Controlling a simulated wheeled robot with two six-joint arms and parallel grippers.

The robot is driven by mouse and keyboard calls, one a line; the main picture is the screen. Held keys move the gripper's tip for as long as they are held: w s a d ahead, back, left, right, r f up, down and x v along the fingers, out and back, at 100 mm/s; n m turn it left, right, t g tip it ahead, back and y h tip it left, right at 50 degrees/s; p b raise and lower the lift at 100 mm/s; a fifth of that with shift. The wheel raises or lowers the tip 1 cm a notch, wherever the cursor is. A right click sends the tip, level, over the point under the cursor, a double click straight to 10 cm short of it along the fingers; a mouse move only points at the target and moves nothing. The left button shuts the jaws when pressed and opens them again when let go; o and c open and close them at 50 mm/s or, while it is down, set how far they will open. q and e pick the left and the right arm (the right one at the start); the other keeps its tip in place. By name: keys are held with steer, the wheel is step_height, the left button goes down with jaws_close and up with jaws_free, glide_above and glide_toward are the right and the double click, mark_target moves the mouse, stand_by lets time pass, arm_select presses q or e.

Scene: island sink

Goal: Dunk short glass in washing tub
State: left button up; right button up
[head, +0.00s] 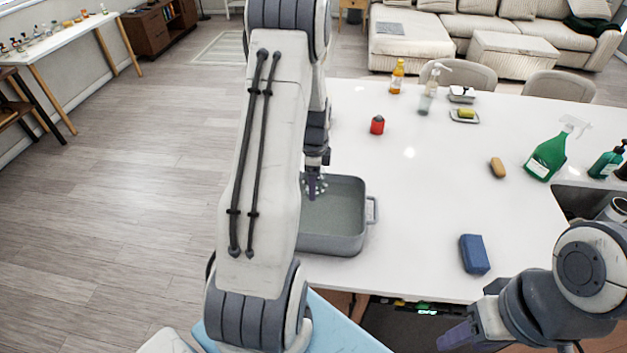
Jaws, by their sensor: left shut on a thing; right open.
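The washing tub (345,243) is a grey rectangular basin with a side handle, standing at the left end of the white island counter. It holds greyish water. My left gripper (313,178) points down over the tub's far left part. It is shut on the short glass (318,186), a small clear patterned glass at the tub's far left, partly hidden by the gripper and arm. I cannot tell whether the glass touches the water. My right gripper (460,338) is open and empty, low in front of the counter's near edge.
Soap bottles and a dish stand at the back. A sink (585,200) is at the right. The counter's middle is clear.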

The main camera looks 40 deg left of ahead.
arm_select(q)
step_height(320, 180, down, 6)
steer(key=b, duration=0.4)
steer(key=shift+r, duration=0.2)
steer(key=shift+f+b, duration=2.25)
steer(key=shift+f, duration=1)
steer(key=shift+r+p, duration=5.25)
steer(key=shift+r, duration=1.45)
